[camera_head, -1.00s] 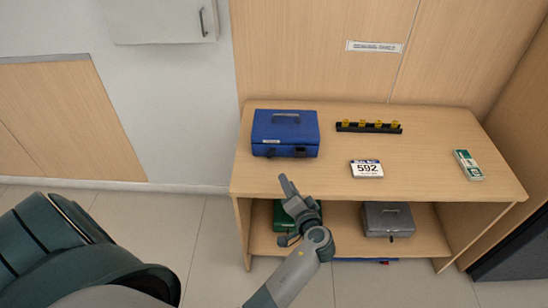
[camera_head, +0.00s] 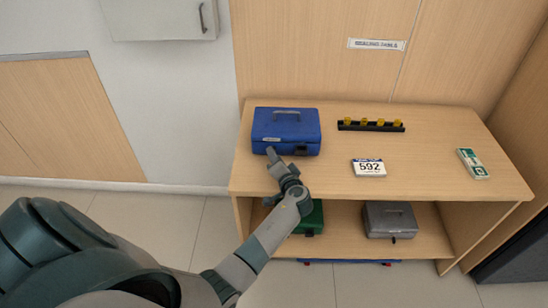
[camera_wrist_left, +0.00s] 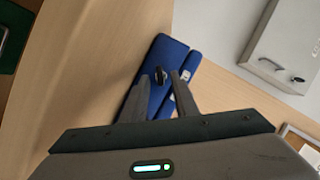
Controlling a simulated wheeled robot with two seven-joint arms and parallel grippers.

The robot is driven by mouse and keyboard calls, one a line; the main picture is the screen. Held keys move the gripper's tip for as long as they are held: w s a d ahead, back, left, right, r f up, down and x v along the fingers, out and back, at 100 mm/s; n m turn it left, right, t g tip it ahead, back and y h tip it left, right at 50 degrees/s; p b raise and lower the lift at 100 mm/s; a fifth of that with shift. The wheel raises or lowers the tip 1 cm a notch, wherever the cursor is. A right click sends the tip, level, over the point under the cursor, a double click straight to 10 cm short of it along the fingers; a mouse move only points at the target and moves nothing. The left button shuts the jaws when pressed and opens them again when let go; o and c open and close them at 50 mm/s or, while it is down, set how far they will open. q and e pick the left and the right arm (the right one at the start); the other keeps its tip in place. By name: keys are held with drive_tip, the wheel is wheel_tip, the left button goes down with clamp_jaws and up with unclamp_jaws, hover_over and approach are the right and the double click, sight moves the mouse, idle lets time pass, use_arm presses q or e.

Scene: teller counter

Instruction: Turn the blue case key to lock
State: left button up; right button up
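The blue case (camera_head: 286,125) sits closed on the left end of the table top, its handle on the lid. In the left wrist view its blue face (camera_wrist_left: 168,55) shows a small dark key (camera_wrist_left: 161,76). My left gripper (camera_head: 271,155) is at the lower left of the case's front. In the left wrist view its two fingers (camera_wrist_left: 160,82) stand apart, with the key showing between their tips. I cannot tell whether the fingers touch the key. My right gripper is not in view.
A black strip with yellow knobs (camera_head: 371,125), a "592" sign (camera_head: 368,168) and a green-and-white box (camera_head: 473,163) are on the table (camera_head: 430,150). A green case (camera_head: 312,220) and a grey case (camera_head: 390,219) are on the shelf below.

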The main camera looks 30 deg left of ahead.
use_arm(q)
drive_tip(key=shift+w+a+f, duration=0.15)
drive_tip(key=shift+w+a, duration=0.25)
drive_tip(key=shift+a, duration=0.15)
clamp_jaws()
